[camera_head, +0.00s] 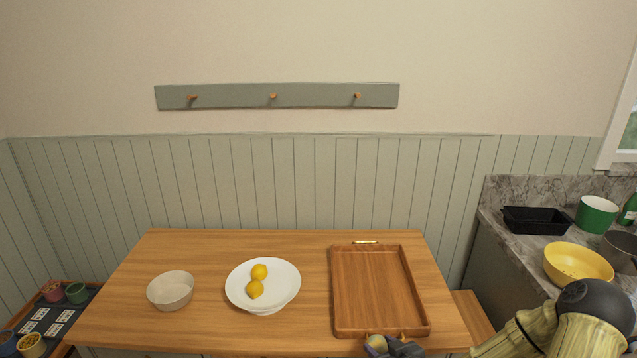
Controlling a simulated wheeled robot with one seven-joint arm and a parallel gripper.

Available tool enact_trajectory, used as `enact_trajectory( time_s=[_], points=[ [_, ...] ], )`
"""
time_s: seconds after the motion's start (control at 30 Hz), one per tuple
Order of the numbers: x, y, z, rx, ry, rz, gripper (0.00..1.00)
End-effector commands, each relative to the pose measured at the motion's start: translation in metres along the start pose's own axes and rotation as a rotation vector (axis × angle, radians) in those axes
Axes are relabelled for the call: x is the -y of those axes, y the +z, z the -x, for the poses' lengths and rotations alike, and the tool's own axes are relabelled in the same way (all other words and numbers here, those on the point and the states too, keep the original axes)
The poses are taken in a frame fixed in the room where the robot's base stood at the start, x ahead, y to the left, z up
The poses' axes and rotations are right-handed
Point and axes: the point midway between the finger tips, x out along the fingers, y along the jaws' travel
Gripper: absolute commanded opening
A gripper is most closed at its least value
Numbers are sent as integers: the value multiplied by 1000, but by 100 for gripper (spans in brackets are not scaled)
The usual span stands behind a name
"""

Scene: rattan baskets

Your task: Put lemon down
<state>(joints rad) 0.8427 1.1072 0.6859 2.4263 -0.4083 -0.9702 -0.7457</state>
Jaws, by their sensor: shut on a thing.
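My gripper (398,347) shows only in part at the bottom edge, at the near end of the wooden tray (336,290). It is shut on a yellowish thing (377,342), which looks like a lemon, mostly hidden and dim. Two bright yellow lemons, one farther back (260,271) and one nearer (255,289), lie in the white bowl (284,283) at the middle of the table. The tray is empty where I can see it.
A small whitish bowl (171,290) stands left on the wooden table (215,250). A counter at the right holds a yellow bowl (578,263), a black container (535,220) and a green pot (596,215). Clear tabletop lies between the white bowl and tray.

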Motion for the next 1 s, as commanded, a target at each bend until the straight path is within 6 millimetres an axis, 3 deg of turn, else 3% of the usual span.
enact_trajectory(
  time_s=[0.43, 0.67, 1.0],
  points=[
    [18, 93, -18, 6, 269, -133, 24],
    [20, 117, -23, 2, 351, -171, 24],
    [18, 116, -23, -1, 354, -170, 24]
  ],
)
